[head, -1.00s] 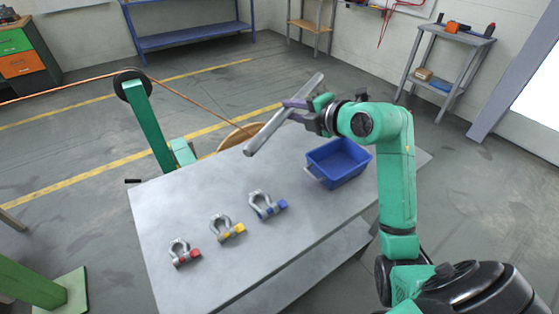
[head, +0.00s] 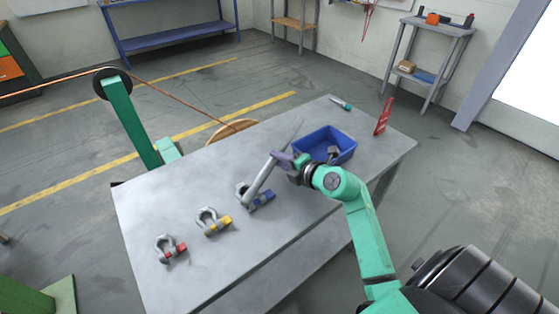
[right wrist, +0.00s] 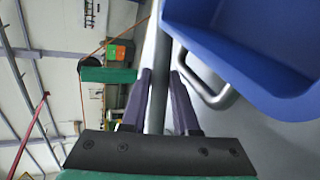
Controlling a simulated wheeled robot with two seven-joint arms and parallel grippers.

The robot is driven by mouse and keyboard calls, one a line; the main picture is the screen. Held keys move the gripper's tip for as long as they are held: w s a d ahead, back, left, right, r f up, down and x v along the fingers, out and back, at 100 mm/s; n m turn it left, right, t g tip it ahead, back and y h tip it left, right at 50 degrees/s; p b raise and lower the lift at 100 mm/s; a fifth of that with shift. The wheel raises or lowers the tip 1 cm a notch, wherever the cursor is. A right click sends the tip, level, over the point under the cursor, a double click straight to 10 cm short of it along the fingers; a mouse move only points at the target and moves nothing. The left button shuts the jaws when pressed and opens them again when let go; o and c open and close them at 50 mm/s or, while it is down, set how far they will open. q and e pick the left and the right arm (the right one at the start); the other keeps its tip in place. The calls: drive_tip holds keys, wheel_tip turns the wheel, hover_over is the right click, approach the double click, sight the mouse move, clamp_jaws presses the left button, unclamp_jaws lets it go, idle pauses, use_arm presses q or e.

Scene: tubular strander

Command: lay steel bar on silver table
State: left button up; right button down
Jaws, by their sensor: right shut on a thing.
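The steel bar (head: 262,180) is a long grey rod. My right gripper (head: 284,160) is shut on it near its middle, over the silver table (head: 190,190). The bar slants from the blue-pinned shackle at its near end to the left side of the blue bin at its far end. Whether it touches the table cannot be told. In the right wrist view the bar (right wrist: 157,60) runs between the two purple fingers (right wrist: 160,88), beside the blue bin. My left gripper is not in view.
Shackles with red (head: 168,249), yellow (head: 211,222) and blue (head: 262,200) pins lie along the table. The blue bin (head: 345,152) stands right of my gripper. A red tool (head: 383,117) and a small teal-handled tool (head: 340,104) are at the far right.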

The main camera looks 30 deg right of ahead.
drive_tip(key=c, duration=0.7)
unclamp_jaws()
drive_tip(key=shift+s, duration=0.1)
drive_tip(key=v, duration=1.2)
drive_tip(key=shift+b, duration=0.4)
